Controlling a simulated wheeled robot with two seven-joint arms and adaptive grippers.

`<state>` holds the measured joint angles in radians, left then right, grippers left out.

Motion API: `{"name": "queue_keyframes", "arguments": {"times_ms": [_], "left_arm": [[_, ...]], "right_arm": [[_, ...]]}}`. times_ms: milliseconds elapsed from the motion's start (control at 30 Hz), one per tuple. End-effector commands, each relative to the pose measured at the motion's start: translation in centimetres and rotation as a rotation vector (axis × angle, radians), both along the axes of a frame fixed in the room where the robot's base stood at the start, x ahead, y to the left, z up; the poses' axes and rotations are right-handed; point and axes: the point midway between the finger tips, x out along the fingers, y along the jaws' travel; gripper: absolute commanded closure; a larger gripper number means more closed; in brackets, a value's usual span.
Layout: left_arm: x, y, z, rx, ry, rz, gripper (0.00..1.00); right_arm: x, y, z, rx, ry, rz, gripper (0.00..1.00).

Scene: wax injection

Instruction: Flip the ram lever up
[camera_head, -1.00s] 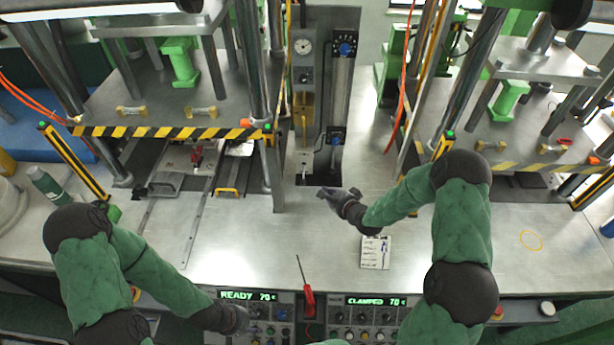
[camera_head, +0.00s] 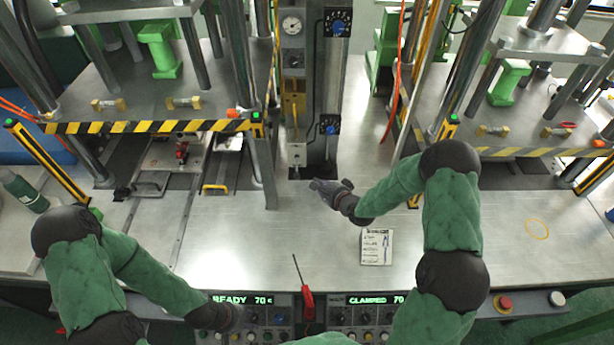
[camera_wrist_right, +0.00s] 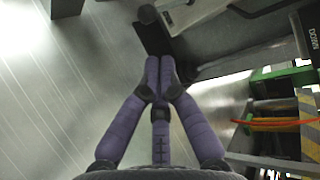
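A small pale box (camera_head: 297,154) with a lever-like part sits low on the central column in the head view; the lever is too small to read its position. In the right wrist view a dark bar with a rounded black end (camera_wrist_right: 147,15) lies just beyond my fingertips, close to a plate marked DOWN (camera_wrist_right: 312,30); I cannot tell whether they touch it. My right gripper (camera_head: 318,186) is just right of and below the box; its purple fingers (camera_wrist_right: 159,62) meet at the tips with nothing visible between them. My left gripper (camera_head: 232,320) is low, over the left control panel.
Presses with striped guards (camera_head: 150,127) stand on both sides of the column. A paper card (camera_head: 377,247) lies on the bare metal table (camera_head: 450,245).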

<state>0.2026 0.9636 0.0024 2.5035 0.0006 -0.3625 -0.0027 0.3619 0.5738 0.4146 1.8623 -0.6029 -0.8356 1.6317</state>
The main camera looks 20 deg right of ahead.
Motion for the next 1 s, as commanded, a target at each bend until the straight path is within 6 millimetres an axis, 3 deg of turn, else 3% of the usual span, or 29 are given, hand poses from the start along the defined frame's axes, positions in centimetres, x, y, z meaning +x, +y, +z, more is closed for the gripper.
{"name": "queue_keyframes", "arguments": {"times_ms": [167,600,1000], "left_arm": [[0.0,0.0,-0.1,0.0,0.0,0.0,0.6],[0.0,0.0,-0.2,0.0,0.0,0.0,0.6],[0.0,0.0,-0.2,0.0,0.0,0.0,0.6]], "right_arm": [[1.4,0.5,-0.7,0.0,0.0,0.001,1.0],[7.1,2.3,-3.3,0.0,0.0,0.001,1.0],[8.6,2.7,-4.0,0.0,0.0,0.0,1.0]]}}
